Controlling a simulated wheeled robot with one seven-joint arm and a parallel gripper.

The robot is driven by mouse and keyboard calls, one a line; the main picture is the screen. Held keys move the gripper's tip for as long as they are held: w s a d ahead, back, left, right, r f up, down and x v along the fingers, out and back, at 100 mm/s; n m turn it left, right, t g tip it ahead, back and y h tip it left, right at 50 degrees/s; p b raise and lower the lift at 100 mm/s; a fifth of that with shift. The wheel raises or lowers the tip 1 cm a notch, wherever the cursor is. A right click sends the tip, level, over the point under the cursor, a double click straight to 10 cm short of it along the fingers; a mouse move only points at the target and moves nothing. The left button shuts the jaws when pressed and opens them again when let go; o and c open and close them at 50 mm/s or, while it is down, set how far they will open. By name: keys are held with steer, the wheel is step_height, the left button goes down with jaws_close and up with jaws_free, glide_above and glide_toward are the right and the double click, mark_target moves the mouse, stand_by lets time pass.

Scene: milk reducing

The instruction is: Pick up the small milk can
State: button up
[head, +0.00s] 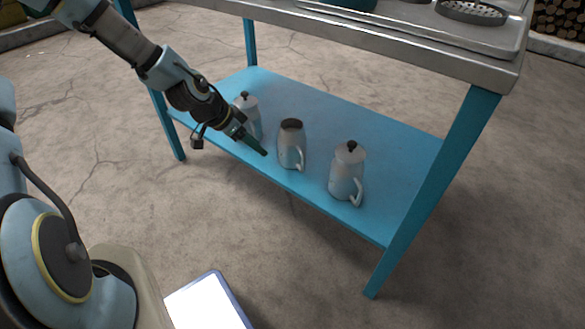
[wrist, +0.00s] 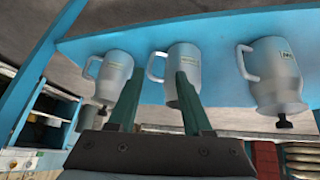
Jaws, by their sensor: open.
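Three grey metal cans with handles stand upright on the blue lower shelf (head: 400,155). The middle can (head: 291,148) has an open dark top and no lid showing; the right can (head: 346,178) and left can (head: 250,108) have black-knobbed lids. I cannot tell for sure which is the small milk can. My gripper (head: 262,151) is open and empty at the shelf's front, left of the middle can. The wrist view is upside down: its middle can (wrist: 182,62) lies ahead, its handle between my open fingers (wrist: 158,82), its body partly behind the right finger.
A metal-topped table (head: 420,45) with pans sits above the shelf, limiting height. Blue legs (head: 430,195) stand at the shelf's corners. The wrist view also shows a left-hand can (wrist: 115,72) and a right-hand can (wrist: 271,75).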

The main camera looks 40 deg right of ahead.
mark_target(295, 148)
steer(key=s+d+f+b, duration=0.1)
steer(key=d+f, duration=0.2)
steer(key=d, duration=0.1)
steer(key=s+d+f+m+h+b, duration=0.1)
steer(key=d+f+b, duration=0.1)
steer(key=d+f, duration=0.1)
steer(key=s+d+f+m+h+b, duration=0.1)
steer(key=d+f+b, duration=0.1)
steer(key=d+f, duration=0.2)
steer(key=shift+s+d+g, duration=0.25)
steer(key=shift+d+g, duration=0.05)
steer(key=shift+g, duration=0.1)
steer(key=b+x, duration=0.2)
steer(key=x, duration=0.3)
steer(key=shift+s, duration=0.1)
steer(key=shift+r, duration=0.1)
jaws_close()
steer(key=shift+d, duration=0.1)
stand_by(0.5)
